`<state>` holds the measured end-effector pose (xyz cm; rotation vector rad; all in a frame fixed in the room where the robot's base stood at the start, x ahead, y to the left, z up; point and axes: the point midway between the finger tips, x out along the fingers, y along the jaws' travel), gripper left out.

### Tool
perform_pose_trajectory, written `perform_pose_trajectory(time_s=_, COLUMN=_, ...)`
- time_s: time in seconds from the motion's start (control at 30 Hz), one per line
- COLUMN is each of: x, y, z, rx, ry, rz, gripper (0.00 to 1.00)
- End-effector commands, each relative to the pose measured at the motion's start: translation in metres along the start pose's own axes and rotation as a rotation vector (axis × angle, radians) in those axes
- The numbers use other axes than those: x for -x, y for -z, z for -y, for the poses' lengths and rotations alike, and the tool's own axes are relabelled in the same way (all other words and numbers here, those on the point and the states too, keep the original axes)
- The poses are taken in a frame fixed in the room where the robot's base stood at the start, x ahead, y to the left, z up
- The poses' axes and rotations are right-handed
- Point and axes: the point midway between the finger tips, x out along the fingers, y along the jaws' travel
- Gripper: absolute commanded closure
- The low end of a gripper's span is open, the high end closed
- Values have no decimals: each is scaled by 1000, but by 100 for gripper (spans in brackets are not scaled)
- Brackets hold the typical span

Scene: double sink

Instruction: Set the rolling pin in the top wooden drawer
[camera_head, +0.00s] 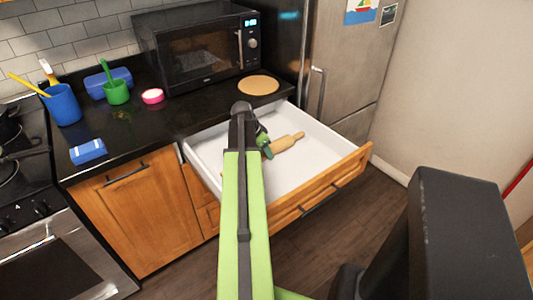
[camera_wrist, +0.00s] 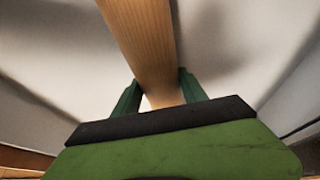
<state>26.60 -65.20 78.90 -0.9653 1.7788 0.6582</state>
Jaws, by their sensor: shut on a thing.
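The rolling pin (camera_head: 287,143) is light wood and shows inside the outline of the open top drawer in the head view. My gripper (camera_head: 266,148) is shut on it near its left end. In the wrist view the pin (camera_wrist: 143,40) runs up from between the two green fingers of my gripper (camera_wrist: 160,97). The wooden drawer (camera_head: 338,171) is pulled out, with a white interior and a wooden front. I cannot tell whether the pin touches the drawer floor. My arm hides part of the drawer and the pin's left end.
A black microwave (camera_head: 196,47) and a round tan board (camera_head: 258,85) are on the dark counter behind the drawer. A steel fridge (camera_head: 345,70) stands close on the right. A blue cup (camera_head: 62,105) and a green cup (camera_head: 116,92) stand left. The drawer looks otherwise empty.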

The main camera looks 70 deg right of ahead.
Motion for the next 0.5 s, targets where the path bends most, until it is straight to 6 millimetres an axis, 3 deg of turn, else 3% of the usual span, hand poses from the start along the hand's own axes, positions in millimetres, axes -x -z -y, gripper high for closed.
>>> perform_pose_trajectory(time_s=0.27, x=-2, y=0, z=0, rx=0, ry=0, rz=0, gripper=100)
perform_pose_trajectory(time_s=0.3, x=-1, y=0, z=0, rx=-1, ry=0, rz=0, gripper=45)
perform_pose_trajectory(time_s=0.43, x=-1, y=0, z=0, rx=-1, ry=0, rz=0, gripper=28)
perform_pose_trajectory(time_s=0.5, x=-1, y=0, z=0, rx=-1, ry=0, rz=0, gripper=28)
